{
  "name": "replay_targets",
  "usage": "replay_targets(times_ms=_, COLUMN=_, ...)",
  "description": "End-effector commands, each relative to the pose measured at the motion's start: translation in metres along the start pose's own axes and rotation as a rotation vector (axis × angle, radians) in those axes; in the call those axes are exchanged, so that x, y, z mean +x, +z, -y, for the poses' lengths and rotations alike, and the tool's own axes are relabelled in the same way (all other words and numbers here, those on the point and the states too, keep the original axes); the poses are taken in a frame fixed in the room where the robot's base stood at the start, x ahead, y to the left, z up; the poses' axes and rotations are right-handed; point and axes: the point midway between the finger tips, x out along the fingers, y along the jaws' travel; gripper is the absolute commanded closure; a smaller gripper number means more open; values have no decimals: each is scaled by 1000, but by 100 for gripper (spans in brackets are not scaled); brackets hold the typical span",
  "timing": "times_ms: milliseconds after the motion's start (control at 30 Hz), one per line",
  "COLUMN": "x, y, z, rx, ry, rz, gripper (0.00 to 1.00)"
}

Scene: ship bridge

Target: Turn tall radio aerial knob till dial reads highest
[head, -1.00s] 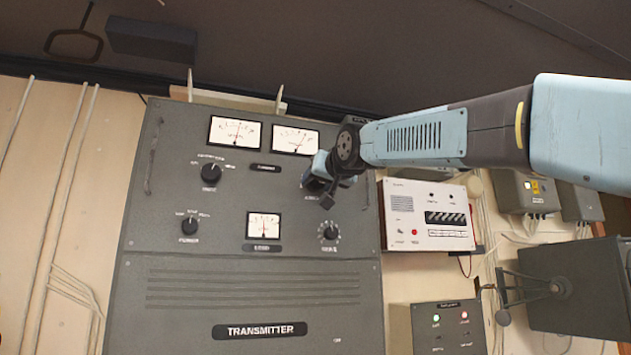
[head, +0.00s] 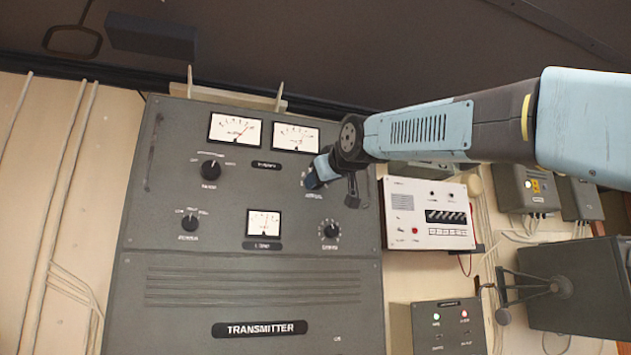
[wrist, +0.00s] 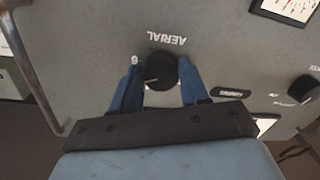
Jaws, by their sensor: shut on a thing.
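The transmitter (head: 250,290) is a tall grey cabinet with meters and black knobs. In the wrist view the black aerial knob (wrist: 162,68) sits under an upside-down AERIAL label, with a pale pointer line toward the picture's left. My gripper (wrist: 160,80) has its two blue fingers on either side of this knob, shut on it. In the head view my gripper (head: 316,180) hides the knob at the panel's upper right. Two white meters, the left one (head: 235,129) and the right one (head: 295,137), sit above; their scales are too small to read.
Other knobs sit at upper left (head: 210,169), lower left (head: 190,222) and lower right (head: 330,231), around a lower meter (head: 264,224). A white panel box (head: 428,213) stands close right of the cabinet. A metal handle (wrist: 30,70) shows in the wrist view.

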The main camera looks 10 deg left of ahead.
Motion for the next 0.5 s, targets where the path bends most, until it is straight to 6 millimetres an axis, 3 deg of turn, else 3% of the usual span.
replay_targets(times_ms=500, x=0, y=-1, z=3, rx=-145, ry=-3, rz=12, gripper=86)
